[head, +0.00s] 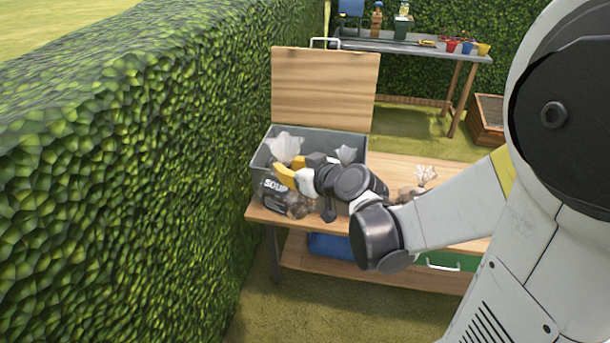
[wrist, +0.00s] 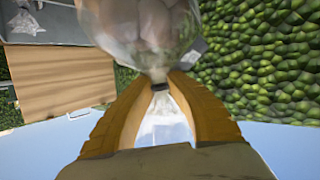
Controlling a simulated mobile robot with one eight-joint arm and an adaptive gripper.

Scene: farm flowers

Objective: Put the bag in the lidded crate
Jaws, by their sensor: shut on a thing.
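The grey crate (head: 350,143) stands at the left end of the wooden bench, its wooden lid (head: 325,88) raised open at the back. In the wrist view, the crate (wrist: 48,22) and lid (wrist: 60,80) are at upper left. My gripper (head: 286,176) is at the crate's front side, with its yellow fingers shut on the gathered neck of a clear bag (wrist: 150,35). My arm hides part of the crate.
Pale bag tops (head: 285,146) show inside the crate. Another bag (head: 424,175) stands on the bench (head: 390,168) to the right, partly behind my arm. A tall hedge (head: 120,150) runs close along the left. A potting table (head: 430,46) stands behind.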

